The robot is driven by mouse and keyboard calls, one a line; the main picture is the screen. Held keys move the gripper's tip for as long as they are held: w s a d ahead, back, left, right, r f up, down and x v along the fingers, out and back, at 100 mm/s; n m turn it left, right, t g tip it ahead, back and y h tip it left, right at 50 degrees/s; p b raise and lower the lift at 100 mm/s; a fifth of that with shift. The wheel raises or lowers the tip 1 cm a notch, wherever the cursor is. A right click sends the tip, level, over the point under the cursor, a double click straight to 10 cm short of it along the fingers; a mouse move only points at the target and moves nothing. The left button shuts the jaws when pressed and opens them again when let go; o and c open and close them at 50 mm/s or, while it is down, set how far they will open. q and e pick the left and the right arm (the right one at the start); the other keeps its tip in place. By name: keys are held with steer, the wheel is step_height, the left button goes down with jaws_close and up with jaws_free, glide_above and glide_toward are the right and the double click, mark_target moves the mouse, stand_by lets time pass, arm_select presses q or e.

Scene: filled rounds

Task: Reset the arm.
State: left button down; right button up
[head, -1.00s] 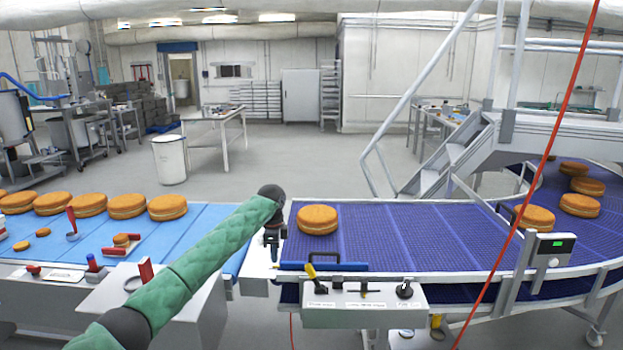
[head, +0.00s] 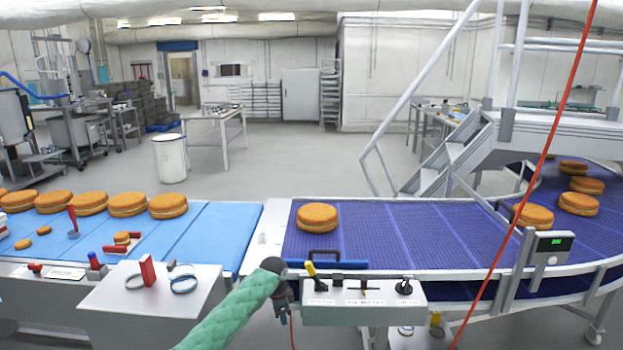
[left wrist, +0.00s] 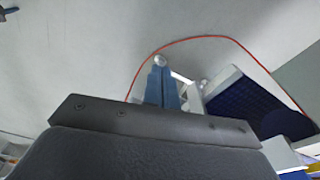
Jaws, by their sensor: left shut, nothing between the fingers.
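My left arm (head: 232,310), in a green quilted sleeve with a black wrist, comes in from the bottom of the head view. My left gripper (head: 284,309) hangs from the wrist at the left end of the grey control box, in front of the gap between the two belts. It is small and dark there. In the left wrist view the closed fingers (left wrist: 161,85) point out over the floor with nothing held. My right gripper is not in view.
The control box (head: 363,312) with levers stands close to my left gripper. A purple belt (head: 400,235) carrying filled rounds (head: 317,217) lies behind it. A blue belt (head: 225,229) is on the left. A red cord (head: 530,190) crosses the right side.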

arm_select(q)
steer(key=s+a+f+n+h, duration=0.1)
steer(key=s+f+n, duration=0.2)
steer(key=s+f, duration=1.15)
steer(key=s+f+n, duration=0.4)
steer(key=s+f, duration=0.7)
steer(key=f, duration=0.6)
steer(key=s+a+f+n, duration=0.2)
steer(key=s+f, duration=0.3)
steer(key=s, duration=0.7)
steer(key=s+a+f+n+t+y, duration=0.1)
steer(key=s+a+f, duration=0.3)
steer(key=s, duration=0.8)
steer(key=s+a+f+n, duration=0.2)
steer(key=s+f, duration=0.5)
steer(key=s, duration=0.5)
steer(key=shift+a+n+y, duration=0.3)
steer(key=shift+a+n, duration=0.1)
steer(key=shift+a, duration=0.05)
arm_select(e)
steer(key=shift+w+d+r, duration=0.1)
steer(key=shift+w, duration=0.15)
arm_select(q)
steer(key=shift+f, duration=0.1)
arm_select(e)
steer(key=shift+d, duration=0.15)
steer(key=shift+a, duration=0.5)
